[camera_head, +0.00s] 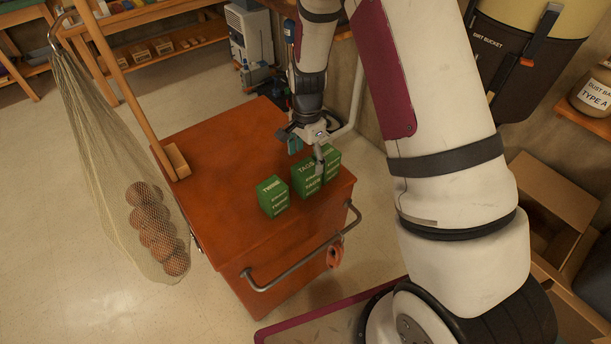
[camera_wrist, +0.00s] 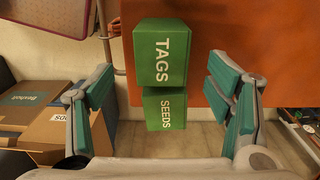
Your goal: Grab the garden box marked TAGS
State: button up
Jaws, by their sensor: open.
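In the wrist view the TAGS box (camera_wrist: 160,52) lies ahead, centred between my fingers, with clear gaps on both sides. My gripper (camera_head: 307,151) is open and empty, just above and behind the TAGS box; its teal-padded fingers (camera_wrist: 161,80) are spread wide. A SEEDS box (camera_wrist: 165,108) sits right against the TAGS box. A TWINE box (camera_head: 273,197) stands a little apart to the left. One finger partly hides the boxes in the head view.
The cabinet top (camera_head: 215,150) is clear to the left. A handle rail (camera_head: 300,262) runs along its front. A net of brown balls (camera_head: 155,230) hangs at the left by a wooden post. Cardboard boxes (camera_head: 550,200) stand at the right.

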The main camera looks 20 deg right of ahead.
aim_at(306, 176)
jog(key=shift+w+f+p, duration=0.1)
jog(key=shift+f+p, duration=0.3)
jog(key=shift+f, duration=3.75)
jog(key=c, duration=1.3)
